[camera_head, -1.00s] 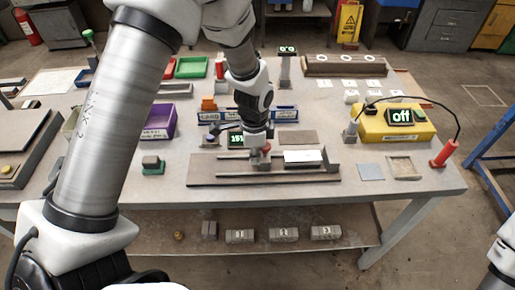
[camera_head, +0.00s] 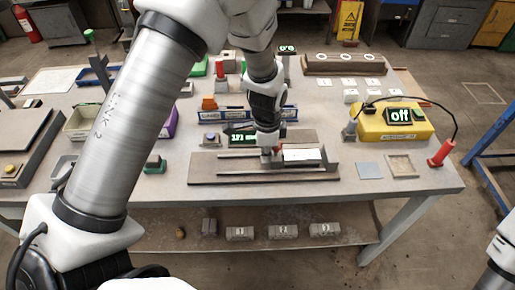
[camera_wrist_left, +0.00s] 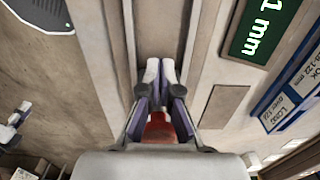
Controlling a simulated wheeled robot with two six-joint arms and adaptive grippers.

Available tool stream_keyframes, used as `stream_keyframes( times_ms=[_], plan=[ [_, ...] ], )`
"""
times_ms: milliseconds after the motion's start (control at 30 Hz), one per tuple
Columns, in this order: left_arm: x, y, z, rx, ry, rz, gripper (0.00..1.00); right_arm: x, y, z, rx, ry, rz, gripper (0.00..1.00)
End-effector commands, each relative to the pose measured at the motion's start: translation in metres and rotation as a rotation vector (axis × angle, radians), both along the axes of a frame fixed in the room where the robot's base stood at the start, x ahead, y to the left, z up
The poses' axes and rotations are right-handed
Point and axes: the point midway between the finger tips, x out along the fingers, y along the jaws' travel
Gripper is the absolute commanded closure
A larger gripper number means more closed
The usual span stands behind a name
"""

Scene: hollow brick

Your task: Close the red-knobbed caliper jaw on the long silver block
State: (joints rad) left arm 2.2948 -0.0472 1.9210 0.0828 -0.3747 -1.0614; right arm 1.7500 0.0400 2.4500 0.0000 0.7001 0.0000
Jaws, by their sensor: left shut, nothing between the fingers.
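The caliper rail (camera_head: 235,173) lies on the table in the head view. The long silver block (camera_head: 303,156) rests on it, right of the sliding jaw. My left gripper (camera_head: 269,150) points down at the jaw, with its fingers together and empty. The red knob (camera_head: 279,149) shows just right of the fingers in the head view. It also shows in the left wrist view (camera_wrist_left: 160,130), close beside the fingers (camera_wrist_left: 160,75). The jaw is close to the block's left end; I cannot tell whether they touch. My right gripper is out of view.
A green-lit readout (camera_head: 243,139) in mm stands behind the rail. A blue labelled rack (camera_head: 285,113) is farther back. A yellow box (camera_head: 385,128) showing "off" stands at the right, with a flat grey square (camera_head: 369,170) and a shallow tray (camera_head: 400,166) in front.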

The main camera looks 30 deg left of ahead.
Motion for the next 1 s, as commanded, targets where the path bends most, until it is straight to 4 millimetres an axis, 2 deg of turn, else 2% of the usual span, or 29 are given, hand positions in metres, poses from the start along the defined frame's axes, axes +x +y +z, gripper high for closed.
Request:
stream_keyframes(
  times_ms=[767, 1000],
  plan=[
    [0.013, -0.020, 0.000, 0.000, -0.001, -0.001, 1.00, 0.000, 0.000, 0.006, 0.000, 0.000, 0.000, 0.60],
    [0.012, -0.020, 0.000, 0.000, -0.001, 0.000, 1.00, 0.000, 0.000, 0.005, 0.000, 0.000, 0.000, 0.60]
  ],
)
